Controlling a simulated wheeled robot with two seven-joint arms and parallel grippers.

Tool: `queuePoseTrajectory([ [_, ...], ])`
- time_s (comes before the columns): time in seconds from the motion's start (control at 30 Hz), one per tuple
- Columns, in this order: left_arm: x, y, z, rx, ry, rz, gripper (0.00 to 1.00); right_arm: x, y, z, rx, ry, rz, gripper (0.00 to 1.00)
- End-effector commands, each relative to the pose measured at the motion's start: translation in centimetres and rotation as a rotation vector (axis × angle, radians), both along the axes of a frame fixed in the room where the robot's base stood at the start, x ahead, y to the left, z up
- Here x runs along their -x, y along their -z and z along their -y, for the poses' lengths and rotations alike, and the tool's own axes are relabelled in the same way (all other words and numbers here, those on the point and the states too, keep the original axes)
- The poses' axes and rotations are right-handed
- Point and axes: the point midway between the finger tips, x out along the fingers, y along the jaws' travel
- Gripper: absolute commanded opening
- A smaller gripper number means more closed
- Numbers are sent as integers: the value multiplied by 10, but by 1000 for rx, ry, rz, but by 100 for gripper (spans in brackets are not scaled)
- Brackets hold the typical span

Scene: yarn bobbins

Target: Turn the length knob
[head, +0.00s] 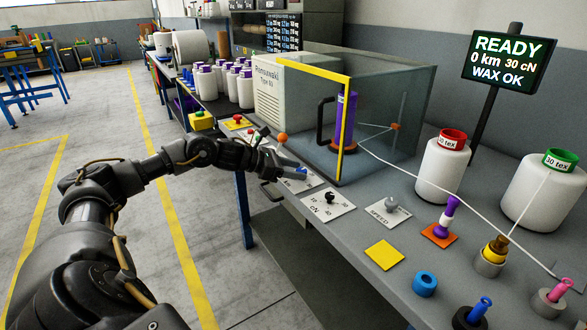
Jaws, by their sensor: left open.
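My left gripper (280,171) reaches in from the left and is open over the front edge of the bench. A white dial plate (311,182) lies at its fingertips, partly covered by the gripper. A small blue piece (299,172) shows on this plate right at the fingertips; I cannot tell whether they touch it. The label of this plate is hidden, so I cannot confirm that it is the length knob. To its right are a cN plate with a black knob (329,197) and a SPEED plate with a grey knob (391,204). My right gripper is out of view.
A glass-walled winding machine (385,95) with a yellow frame stands just behind the plates. A sign (508,60) reads READY, 0 km, 30 cN, WAX OK.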

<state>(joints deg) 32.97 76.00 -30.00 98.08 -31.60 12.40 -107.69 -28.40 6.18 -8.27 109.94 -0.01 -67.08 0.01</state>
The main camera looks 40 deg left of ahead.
Motion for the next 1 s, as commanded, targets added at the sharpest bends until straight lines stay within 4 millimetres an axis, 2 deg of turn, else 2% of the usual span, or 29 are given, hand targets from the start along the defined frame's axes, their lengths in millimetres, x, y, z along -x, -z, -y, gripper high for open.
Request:
queuePoseTrajectory([
  [0.23,0,1,0,-1,0,-1,49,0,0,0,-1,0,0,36],
  [0.5,0,0,0,0,0,0,14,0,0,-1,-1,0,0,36],
  [0.57,0,0,0,0,0,0,8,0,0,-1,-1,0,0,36],
  [0.83,1,2,1,-1,-34,-2,8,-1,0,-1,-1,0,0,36],
  [1.0,2,3,3,-2,-118,-1,8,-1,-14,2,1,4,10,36],
])
